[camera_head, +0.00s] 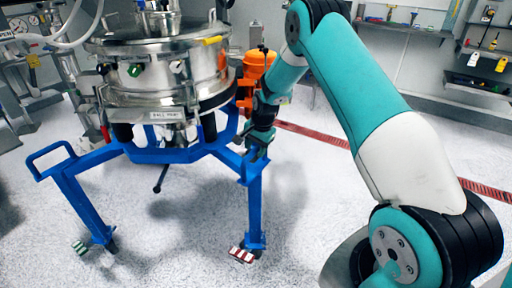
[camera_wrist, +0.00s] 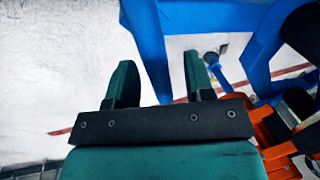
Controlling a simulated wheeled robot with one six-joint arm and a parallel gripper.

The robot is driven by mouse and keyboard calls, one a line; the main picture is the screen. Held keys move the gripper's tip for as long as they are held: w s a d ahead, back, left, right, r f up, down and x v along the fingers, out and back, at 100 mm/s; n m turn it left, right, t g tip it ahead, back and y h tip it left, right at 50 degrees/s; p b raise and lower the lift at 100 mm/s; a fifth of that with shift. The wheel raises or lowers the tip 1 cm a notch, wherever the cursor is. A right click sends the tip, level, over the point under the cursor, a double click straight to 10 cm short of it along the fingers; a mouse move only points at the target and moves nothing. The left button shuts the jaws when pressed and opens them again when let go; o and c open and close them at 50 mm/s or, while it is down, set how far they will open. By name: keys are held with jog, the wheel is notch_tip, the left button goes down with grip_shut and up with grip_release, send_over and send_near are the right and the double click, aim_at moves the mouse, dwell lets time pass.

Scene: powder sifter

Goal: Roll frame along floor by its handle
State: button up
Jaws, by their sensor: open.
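The blue frame (camera_head: 180,154) stands on splayed legs on the floor and carries a round steel sifter (camera_head: 165,75). Its blue loop handle (camera_head: 50,158) sticks out at the left, away from my gripper. My gripper (camera_head: 254,156) is at the frame's right corner, above the right front leg (camera_head: 252,205). In the wrist view my gripper (camera_wrist: 160,82) is open, its two fingers apart and pointing at blue bars (camera_wrist: 148,45). One bar shows in the gap beyond the fingers; I cannot tell whether it lies between them or whether they touch it.
An orange motor (camera_head: 256,68) is close behind my gripper. Red-and-white (camera_head: 242,255) and green-and-white (camera_head: 80,247) striped pedals sit at the leg feet. A red floor strip (camera_head: 310,133) runs behind. The front floor is clear; shelves (camera_head: 480,95) line the right wall.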

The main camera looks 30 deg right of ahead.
jog(key=shift+r, duration=0.1)
jog(key=s+d+r, duration=0.1)
jog(key=s+r, duration=0.2)
jog(key=r, duration=1.4)
jog(key=shift+d, duration=0.25)
jog(key=w+f, duration=0.1)
jog(key=f, duration=0.4)
jog(key=w+a+f+p, duration=0.1)
jog(key=f, duration=0.5)
jog(key=f+p, duration=0.1)
jog(key=f, duration=0.5)
jog(key=shift+w+a+f, duration=0.1)
jog(key=shift+w+a, duration=0.05)
jog(key=shift+w, duration=0.25)
